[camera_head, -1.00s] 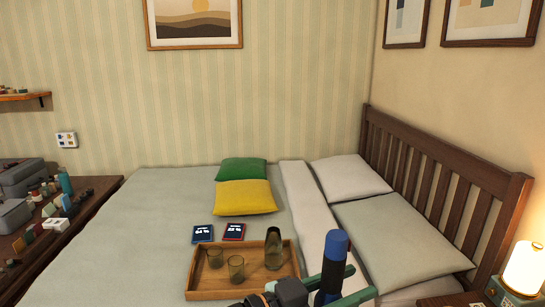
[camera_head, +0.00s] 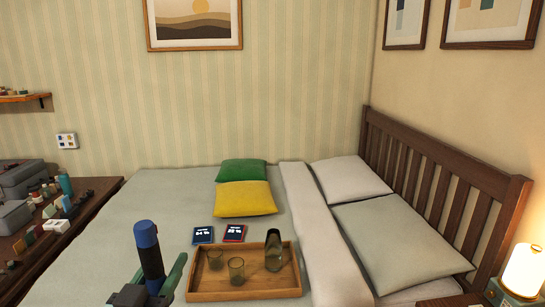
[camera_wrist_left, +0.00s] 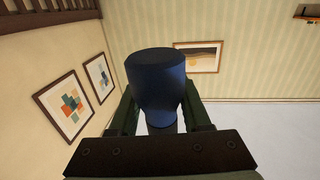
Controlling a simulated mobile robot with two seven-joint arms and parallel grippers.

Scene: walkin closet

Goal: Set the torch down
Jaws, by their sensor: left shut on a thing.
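The torch (camera_head: 148,250) has a blue head and a dark body. It stands nearly upright in my left gripper (camera_head: 155,284), at the lower left of the head view, in front of the grey bedspread. The gripper's green fingers are shut on its lower body. In the left wrist view the torch's blue head (camera_wrist_left: 157,85) fills the middle, between the two fingers (camera_wrist_left: 160,112). The torch's lower end is hidden by the gripper. My right gripper is in neither view.
A wooden tray (camera_head: 245,295) with two glasses and a carafe lies on the bed (camera_head: 120,212). Two dark cards (camera_head: 203,234) lie behind it. A crowded wooden dresser (camera_head: 95,199) stands at the left. The bedspread left of the tray is clear. A lit lamp (camera_head: 525,268) stands far right.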

